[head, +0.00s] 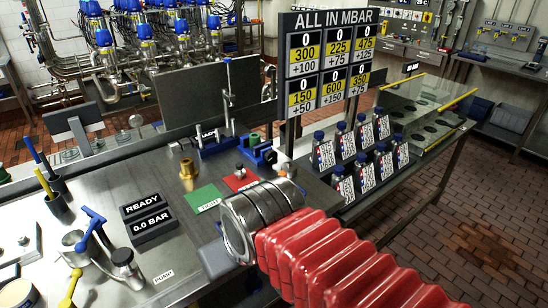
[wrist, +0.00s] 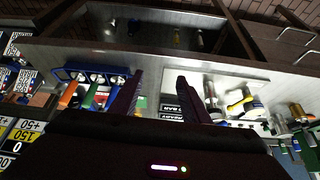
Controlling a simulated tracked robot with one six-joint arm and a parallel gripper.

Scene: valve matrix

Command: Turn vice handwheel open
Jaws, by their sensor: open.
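In the head view a blue vice (head: 262,154) stands at the back of the steel bench, with a small green part (head: 255,138) by it. A dark round knob (head: 270,157) at its right end may be the handwheel; it is too small to be sure. My red-sleeved arm reaches in from the lower right, its silver end in front of the vice; my fingers are hidden there. In the wrist view my gripper (wrist: 160,76) is open, its two dark fingers apart with nothing visible between them. I cannot make out the vice in the wrist view.
A brass fitting (head: 188,173), a green card (head: 207,199) and a red card (head: 240,180) lie near the vice. The READY box (head: 142,203) is to the left. A sign (head: 328,60) and several labelled bottles (head: 365,172) stand to the right.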

